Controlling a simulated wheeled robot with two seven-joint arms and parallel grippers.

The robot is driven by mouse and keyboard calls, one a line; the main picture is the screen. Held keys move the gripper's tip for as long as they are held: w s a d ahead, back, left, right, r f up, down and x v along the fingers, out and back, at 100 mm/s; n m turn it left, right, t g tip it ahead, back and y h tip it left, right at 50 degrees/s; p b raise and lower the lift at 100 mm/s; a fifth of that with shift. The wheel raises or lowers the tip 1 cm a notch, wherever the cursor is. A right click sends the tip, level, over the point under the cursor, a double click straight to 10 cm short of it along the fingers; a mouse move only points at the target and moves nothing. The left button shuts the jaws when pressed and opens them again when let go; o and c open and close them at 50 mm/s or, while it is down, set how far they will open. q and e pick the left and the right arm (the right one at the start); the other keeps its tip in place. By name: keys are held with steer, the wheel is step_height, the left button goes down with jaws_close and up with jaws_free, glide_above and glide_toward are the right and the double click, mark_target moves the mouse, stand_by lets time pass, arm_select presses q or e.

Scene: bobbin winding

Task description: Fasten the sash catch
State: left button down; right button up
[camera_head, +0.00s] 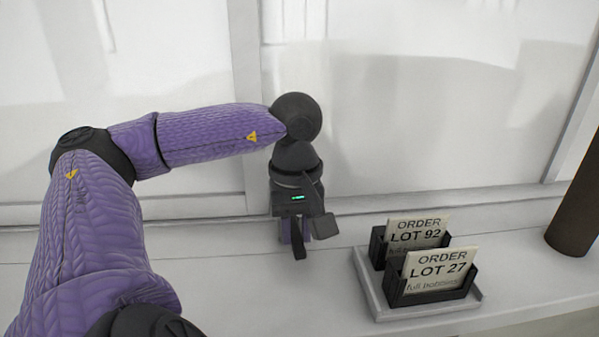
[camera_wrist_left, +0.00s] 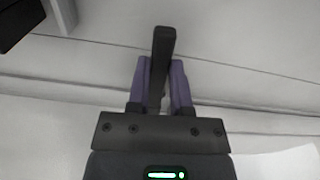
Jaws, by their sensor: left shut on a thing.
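My left gripper (camera_head: 295,240) points down at the sill, in front of the foot of the window's upright bar. Its purple fingers are shut on a dark bar, which seems to be the lever of the sash catch (camera_head: 299,249). In the left wrist view the lever (camera_wrist_left: 163,48) sticks out between the two fingers (camera_wrist_left: 162,85) and past their tips. The base of the catch is hidden behind the gripper, so I cannot tell whether it is fastened. My right gripper is in neither view.
A grey tray (camera_head: 371,298) on the sill (camera_head: 215,280) holds two black boxes with cards, LOT 92 (camera_head: 417,232) and LOT 27 (camera_head: 437,266), right of my gripper. A brown cylinder (camera_head: 577,215) stands at the far right. Pale window panes (camera_head: 430,110) rise behind. The sill between gripper and tray is clear.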

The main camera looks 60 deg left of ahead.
mark_target(293, 236)
arm_select(q)
steer(key=shift+s+a+m, duration=0.1)
steer(key=shift+s+m, duration=0.1)
steer(key=shift+m, duration=0.2)
stand_by(0.3)
steer(key=c, duration=0.5)
jaws_free()
steer(key=shift+a, duration=0.1)
step_height(293, 236, up, 10)
steer(key=p, duration=0.7)
steer(key=shift+f, duration=0.1)
